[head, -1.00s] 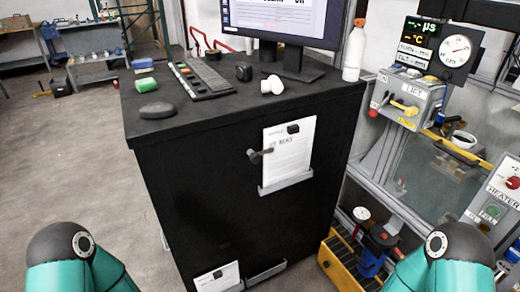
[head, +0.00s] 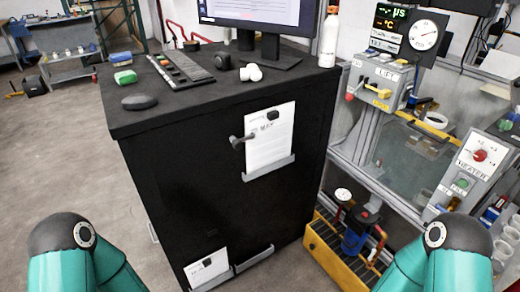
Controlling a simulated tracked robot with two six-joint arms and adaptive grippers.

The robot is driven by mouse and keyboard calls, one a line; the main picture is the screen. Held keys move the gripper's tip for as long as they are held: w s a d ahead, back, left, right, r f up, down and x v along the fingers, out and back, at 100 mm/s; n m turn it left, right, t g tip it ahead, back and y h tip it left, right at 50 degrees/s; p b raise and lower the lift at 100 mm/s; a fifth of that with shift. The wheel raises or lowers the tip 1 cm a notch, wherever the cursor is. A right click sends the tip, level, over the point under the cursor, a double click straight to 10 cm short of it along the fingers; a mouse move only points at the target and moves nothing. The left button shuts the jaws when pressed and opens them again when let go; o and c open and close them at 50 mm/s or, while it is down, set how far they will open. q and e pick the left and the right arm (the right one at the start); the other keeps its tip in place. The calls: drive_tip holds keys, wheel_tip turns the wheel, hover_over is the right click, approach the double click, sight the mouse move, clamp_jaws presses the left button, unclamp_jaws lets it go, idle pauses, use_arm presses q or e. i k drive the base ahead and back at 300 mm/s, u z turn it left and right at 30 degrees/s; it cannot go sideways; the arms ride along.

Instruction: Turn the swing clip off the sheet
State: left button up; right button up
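The white sheet (head: 270,146) stands against the front of the black cabinet, its lower edge in a grey ledge (head: 268,168). The swing clip (head: 241,140) is a dark grey arm at the sheet's left edge, with its end reaching onto the paper. A small black block (head: 273,115) sits at the sheet's top. Neither gripper shows; only teal and dark links of my two arms are at the bottom corners, well away from the sheet.
The black cabinet (head: 200,190) carries a keyboard panel (head: 180,70), a dark mouse (head: 140,102), a monitor and a white bottle (head: 330,40). A second sheet (head: 207,268) is low on its front. A yellow crate (head: 325,245) stands at right.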

sight(237, 144)
drive_tip(key=k, duration=0.65)
drive_tip(key=u, duration=0.2)
drive_tip(key=i, duration=0.8)
drive_tip(key=z, duration=0.1)
drive_tip(key=k, duration=0.55)
drive_tip(key=u, duration=0.45)
drive_tip(key=i, duration=1.25)
drive_tip(key=z, duration=0.15)
